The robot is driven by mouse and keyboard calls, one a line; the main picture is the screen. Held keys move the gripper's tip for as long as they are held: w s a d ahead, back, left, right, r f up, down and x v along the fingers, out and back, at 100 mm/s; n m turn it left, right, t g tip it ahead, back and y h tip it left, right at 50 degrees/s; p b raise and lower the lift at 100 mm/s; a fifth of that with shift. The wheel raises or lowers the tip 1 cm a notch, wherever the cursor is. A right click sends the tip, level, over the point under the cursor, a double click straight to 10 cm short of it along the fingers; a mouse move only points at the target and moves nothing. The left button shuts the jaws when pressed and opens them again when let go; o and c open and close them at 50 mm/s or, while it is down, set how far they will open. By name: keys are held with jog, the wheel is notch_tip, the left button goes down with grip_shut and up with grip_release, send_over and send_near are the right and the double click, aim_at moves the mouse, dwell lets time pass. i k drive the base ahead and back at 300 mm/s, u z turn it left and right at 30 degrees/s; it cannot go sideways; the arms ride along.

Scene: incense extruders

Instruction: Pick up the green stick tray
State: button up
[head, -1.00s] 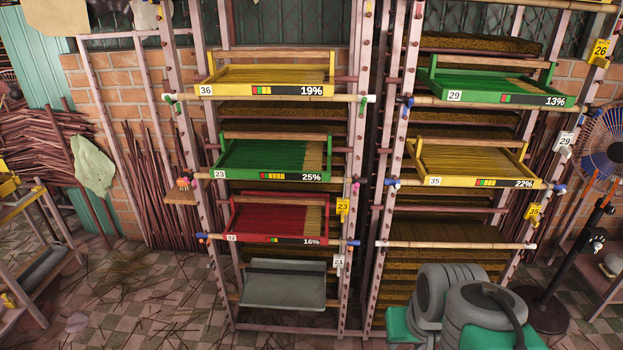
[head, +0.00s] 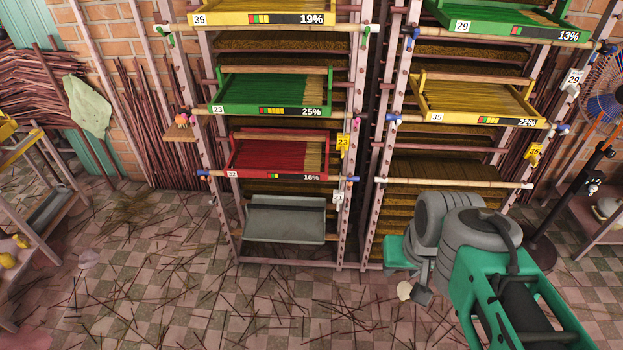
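A green tray (head: 225,108) holding green sticks, with some brown ones at its right end, sits on the left rack. A second green tray (head: 513,30) with green and brown sticks, marked 29 and 13%, is high on the right rack. My green and grey arm is folded at the lower right, in front of the right rack and well apart from both trays. A small dark piece (head: 423,296) below the arm's grey joints may be part of my gripper. Its fingers cannot be made out.
A yellow tray (head: 220,19) is above the left green tray; a red tray (head: 240,172) and an empty grey tray (head: 285,236) are below. Another yellow tray (head: 470,118) is on the right rack. A fan (head: 604,95) stands at right. The stick-littered floor (head: 220,300) is open in front.

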aim_at(256, 90)
jog(key=z, duration=0.25)
jog(key=k, duration=0.35)
jog(key=u, duration=1.4)
jog(key=i, duration=1.45)
